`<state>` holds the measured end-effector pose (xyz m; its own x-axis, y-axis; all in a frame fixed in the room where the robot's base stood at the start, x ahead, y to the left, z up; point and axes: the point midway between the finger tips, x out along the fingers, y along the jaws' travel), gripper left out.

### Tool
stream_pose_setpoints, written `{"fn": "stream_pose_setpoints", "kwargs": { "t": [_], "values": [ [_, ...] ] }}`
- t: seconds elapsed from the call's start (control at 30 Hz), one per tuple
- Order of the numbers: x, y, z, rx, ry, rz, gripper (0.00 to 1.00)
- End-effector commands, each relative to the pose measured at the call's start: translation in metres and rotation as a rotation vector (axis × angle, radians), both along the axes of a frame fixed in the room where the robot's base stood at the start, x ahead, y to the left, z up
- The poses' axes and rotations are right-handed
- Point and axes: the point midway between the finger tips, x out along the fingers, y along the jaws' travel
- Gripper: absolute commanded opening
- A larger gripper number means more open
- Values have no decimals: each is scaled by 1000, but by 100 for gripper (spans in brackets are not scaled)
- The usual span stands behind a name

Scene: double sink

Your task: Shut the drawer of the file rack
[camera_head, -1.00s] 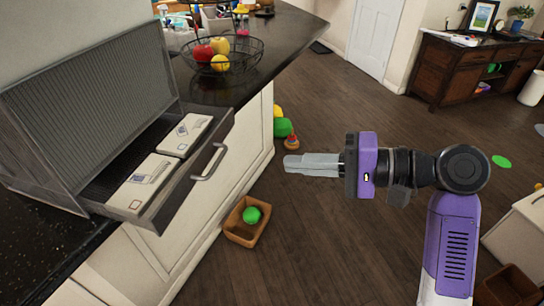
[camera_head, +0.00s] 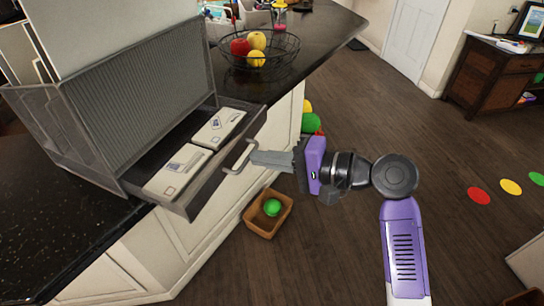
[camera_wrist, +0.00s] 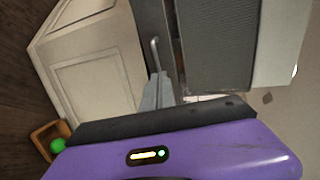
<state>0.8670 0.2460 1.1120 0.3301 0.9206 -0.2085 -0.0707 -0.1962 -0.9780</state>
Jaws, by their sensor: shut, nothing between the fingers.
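The file rack (camera_head: 150,95) is a dark mesh rack on the black counter. Its drawer (camera_head: 225,165) is pulled out past the counter edge, with white envelope-like packets (camera_head: 180,172) inside. The drawer's metal handle (camera_head: 240,158) faces my gripper (camera_head: 254,158). My gripper is shut and empty, its fingertips right at the handle; I cannot tell whether they touch. In the wrist view the shut fingers (camera_wrist: 157,90) point at the drawer front, with the handle (camera_wrist: 154,55) just ahead of the tips.
A wire fruit bowl (camera_head: 258,50) stands on the counter (camera_head: 315,40) behind the drawer. A brown box (camera_head: 255,222) with a green ball (camera_head: 272,207) is on the floor below. White cabinets (camera_head: 185,235) are under the counter. The floor at right is mostly open.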

Motion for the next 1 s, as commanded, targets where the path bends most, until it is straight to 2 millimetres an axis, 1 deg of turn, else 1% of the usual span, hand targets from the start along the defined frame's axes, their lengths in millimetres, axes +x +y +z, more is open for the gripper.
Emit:
{"fn": "stream_pose_setpoints", "kwargs": {
  "t": [0.27, 0.37, 0.47, 0.57, 0.8, 1.0],
  "values": [
    [0, 0, 0, 0, 0, 0, 0],
    [1, 5, 1, 0, -1, 1, 0],
    [4, 14, 1, -1, 0, 2, 0],
    [9, 30, 1, -1, -1, 3, 0],
    [26, 79, 1, -1, -1, 4, 0],
    [39, 117, -1, -1, 0, 4, 0]
  ]
}}
